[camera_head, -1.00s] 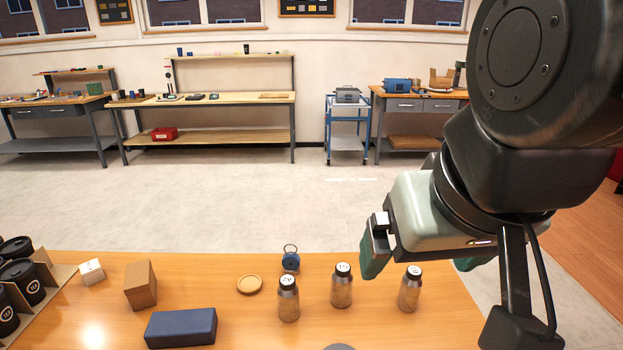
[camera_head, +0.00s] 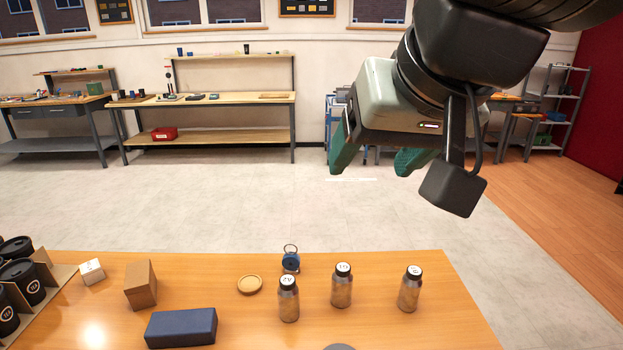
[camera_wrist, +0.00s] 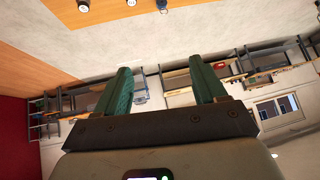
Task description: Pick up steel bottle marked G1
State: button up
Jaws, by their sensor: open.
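Three steel bottles with black caps and white top labels stand upright on the wooden table in the head view: a left one (camera_head: 288,300), a middle one (camera_head: 341,287) and a right one (camera_head: 410,290). The labels are too small to read surely; the right one may begin with G. My gripper (camera_head: 376,165) is open and empty, well above and beyond the bottles, its green fingers spread. In the wrist view my gripper (camera_wrist: 163,85) has nothing between its fingers; a dark-capped object (camera_wrist: 83,5) shows at the table's top edge there.
The table (camera_head: 240,325) also holds a blue box (camera_head: 181,327), a cardboard box (camera_head: 140,286), a white cube (camera_head: 92,271), a round wooden disc (camera_head: 250,284) and a blue ringed item (camera_head: 291,261). Several black cups (camera_head: 22,282) sit in a carton at far left.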

jog(key=w+a+r+m+t+y, duration=0.1)
jog(key=w+a+r+t, duration=0.1)
jog(key=w, duration=0.6)
jog(key=w+a+r+t, duration=0.2)
jog(key=w+t, duration=0.1)
jog(key=w, duration=0.4)
jog(key=m+h, duration=0.9)
jog(key=h, duration=0.7)
send_over(348, 265)
jog(key=s+a, duration=0.1)
jog(key=a, duration=0.1)
notch_tip(348, 265, down, 7)
jog(key=f, duration=3.8)
jog(key=shift+s+d+f, duration=0.1)
jog(key=shift+s+f, duration=0.1)
jog(key=shift+f, duration=0.2)
jog(key=shift+x, duration=1.15)
jog(key=shift+w+d, duration=0.25)
jog(key=shift+w, duration=0.05)
grip_shut()
